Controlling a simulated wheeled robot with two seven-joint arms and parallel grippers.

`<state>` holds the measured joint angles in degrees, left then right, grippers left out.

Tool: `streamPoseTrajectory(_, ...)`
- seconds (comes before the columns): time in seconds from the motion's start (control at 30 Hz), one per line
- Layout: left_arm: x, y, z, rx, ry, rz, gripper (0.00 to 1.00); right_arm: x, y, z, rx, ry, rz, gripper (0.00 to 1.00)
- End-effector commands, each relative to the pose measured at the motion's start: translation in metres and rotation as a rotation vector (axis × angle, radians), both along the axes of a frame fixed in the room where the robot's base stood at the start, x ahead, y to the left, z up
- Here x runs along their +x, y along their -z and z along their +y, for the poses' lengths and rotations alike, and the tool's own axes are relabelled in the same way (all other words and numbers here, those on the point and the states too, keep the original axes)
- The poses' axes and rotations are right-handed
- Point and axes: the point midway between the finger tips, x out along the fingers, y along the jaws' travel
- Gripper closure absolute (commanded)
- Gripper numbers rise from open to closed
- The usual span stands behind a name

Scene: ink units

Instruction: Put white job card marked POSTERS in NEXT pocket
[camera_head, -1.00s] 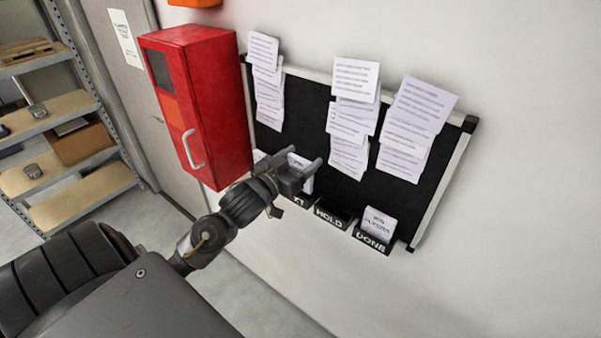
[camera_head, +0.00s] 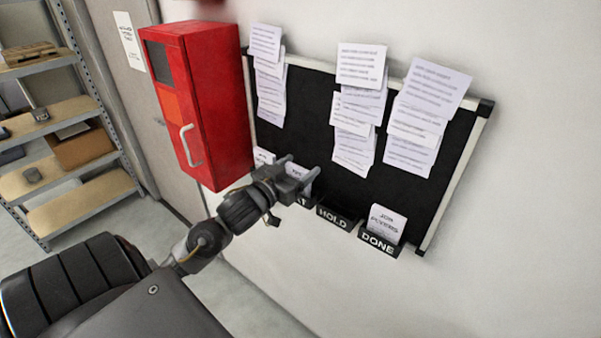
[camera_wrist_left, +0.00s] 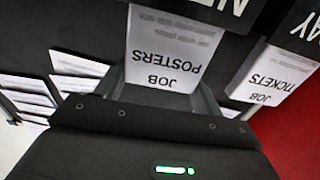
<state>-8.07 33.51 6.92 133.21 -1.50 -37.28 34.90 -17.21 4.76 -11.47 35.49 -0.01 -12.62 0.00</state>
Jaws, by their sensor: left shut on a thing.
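The white job card marked POSTERS (camera_wrist_left: 168,58) is between the fingers of my left gripper (camera_wrist_left: 160,88), which is shut on it. In the wrist view the card looks upside down, and its far end meets the front of the NEXT pocket (camera_wrist_left: 222,10); how deep it sits inside I cannot tell. In the head view my left gripper (camera_head: 297,178) is at the lower left of the black board, covering part of the NEXT pocket and most of the card. My right gripper is not in view.
A TICKETS card (camera_wrist_left: 270,75) sits in the neighbouring pocket. The HOLD pocket (camera_head: 335,217) looks empty; the DONE pocket (camera_head: 378,241) holds a card. Papers hang on the board (camera_head: 318,125). A red cabinet (camera_head: 215,110) stands close on the left.

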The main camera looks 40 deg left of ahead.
Motion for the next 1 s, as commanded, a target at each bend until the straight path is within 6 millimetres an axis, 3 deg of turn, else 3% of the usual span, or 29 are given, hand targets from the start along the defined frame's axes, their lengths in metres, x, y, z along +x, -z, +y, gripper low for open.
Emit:
streamPoseTrajectory(0.17, 0.001, 0.004, -0.001, -0.001, 0.002, 0.000, 0.55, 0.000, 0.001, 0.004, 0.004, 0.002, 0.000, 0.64)
streamPoseTrajectory(0.2, 0.001, 0.003, -0.001, 0.000, 0.002, 0.000, 0.27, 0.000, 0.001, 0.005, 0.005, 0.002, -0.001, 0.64)
streamPoseTrajectory(0.33, 0.001, 0.003, -0.002, 0.000, 0.003, 0.000, 0.11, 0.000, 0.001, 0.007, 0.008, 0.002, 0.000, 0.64)
streamPoseTrajectory(0.7, -0.001, 0.001, -0.002, 0.001, 0.003, 0.001, 0.11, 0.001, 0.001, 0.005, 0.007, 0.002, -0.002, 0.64)
streamPoseTrajectory(0.87, -0.026, 0.004, -0.002, 0.003, 0.004, 0.003, 0.11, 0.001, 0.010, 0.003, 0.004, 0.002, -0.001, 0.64)
streamPoseTrajectory(1.0, -0.059, 0.005, -0.004, 0.003, 0.005, 0.003, 0.11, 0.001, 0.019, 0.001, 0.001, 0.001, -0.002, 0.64)
